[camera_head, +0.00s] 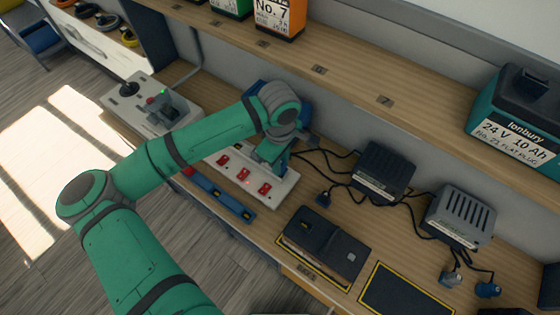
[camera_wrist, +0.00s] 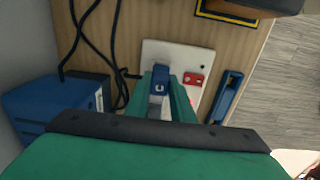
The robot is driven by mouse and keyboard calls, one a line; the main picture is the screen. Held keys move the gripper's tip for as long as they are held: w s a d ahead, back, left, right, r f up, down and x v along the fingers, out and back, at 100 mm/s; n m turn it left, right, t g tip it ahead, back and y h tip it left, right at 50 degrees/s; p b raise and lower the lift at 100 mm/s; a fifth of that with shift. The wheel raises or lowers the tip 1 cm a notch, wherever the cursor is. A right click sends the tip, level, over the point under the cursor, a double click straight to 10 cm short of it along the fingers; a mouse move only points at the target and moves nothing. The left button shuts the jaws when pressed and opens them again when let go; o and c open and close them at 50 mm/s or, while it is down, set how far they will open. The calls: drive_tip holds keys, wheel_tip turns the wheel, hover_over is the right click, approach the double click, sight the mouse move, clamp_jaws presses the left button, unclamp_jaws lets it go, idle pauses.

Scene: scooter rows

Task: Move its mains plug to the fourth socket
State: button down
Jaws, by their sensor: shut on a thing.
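A white socket strip (camera_head: 284,188) with several red switches lies on the bench, partly hidden by my arm. My gripper (camera_head: 272,158) is over its back side, pointing down. In the wrist view, my gripper's green fingers (camera_wrist: 160,92) are shut on a dark blue mains plug (camera_wrist: 160,76). The plug is over the strip (camera_wrist: 185,55), beside a red switch (camera_wrist: 193,79); I cannot tell whether it is seated in a socket. Another dark plug (camera_head: 323,197) lies loose beyond the strip's right end.
Two dark chargers (camera_head: 383,172) (camera_head: 460,217) with black cables stand at the right. A dark battery (camera_head: 322,247) sits in front, beside an empty yellow-edged mat (camera_head: 408,291). A blue bar (camera_head: 222,195) lies along the strip's front. A shelf (camera_head: 350,85) runs behind.

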drive_tip(key=shift+f, duration=0.9)
drive_tip(key=c, duration=1.5)
unclamp_jaws()
drive_tip(key=shift+o, duration=0.2)
wheel_tip(320, 180, up, 11)
drive_tip(key=shift+a+f, duration=0.1)
